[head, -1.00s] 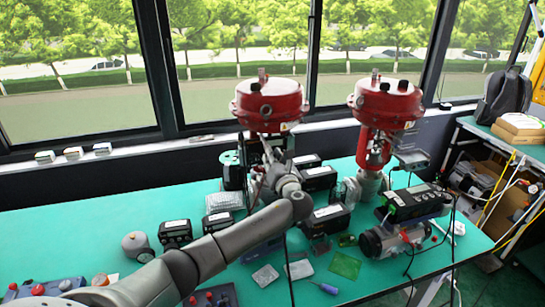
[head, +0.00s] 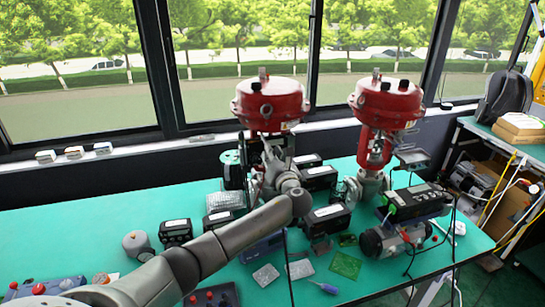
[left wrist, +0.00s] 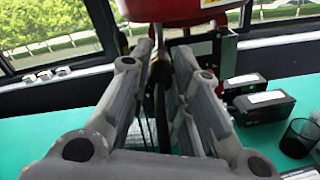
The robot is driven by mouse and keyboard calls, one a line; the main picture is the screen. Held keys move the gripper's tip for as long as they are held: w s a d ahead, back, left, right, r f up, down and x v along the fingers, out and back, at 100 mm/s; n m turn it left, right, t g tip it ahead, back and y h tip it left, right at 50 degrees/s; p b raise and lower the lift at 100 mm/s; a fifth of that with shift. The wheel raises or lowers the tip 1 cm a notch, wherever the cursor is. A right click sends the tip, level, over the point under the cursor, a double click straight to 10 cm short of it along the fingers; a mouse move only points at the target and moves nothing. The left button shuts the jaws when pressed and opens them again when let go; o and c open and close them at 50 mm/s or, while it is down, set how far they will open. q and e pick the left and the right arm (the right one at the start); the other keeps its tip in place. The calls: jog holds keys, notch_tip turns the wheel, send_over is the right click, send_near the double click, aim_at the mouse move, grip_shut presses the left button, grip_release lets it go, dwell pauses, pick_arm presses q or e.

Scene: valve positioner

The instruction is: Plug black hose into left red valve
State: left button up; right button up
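The left red valve (head: 270,104) stands on the table near the window, with a round red top. My left gripper (head: 272,165) is in front of its lower frame, close under the red top; whether it touches cannot be told. In the left wrist view, my left gripper's fingers (left wrist: 163,55) are close together around a dark upright length of black hose (left wrist: 160,82). A thin dark line of hose (head: 290,270) hangs below my left arm in the head view. The hose's end and the valve's port are hidden. My right gripper is not in view.
A second red valve (head: 385,108) stands to the right. Several black boxes (head: 327,219) surround my left arm, with one box (left wrist: 265,103) to the right in the left wrist view. The green table (head: 80,228) has free room at left.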

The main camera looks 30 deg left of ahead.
pick_arm(q)
jog(key=o, duration=0.3)
jog(key=shift+o, duration=0.2)
jog(key=v, duration=1.2)
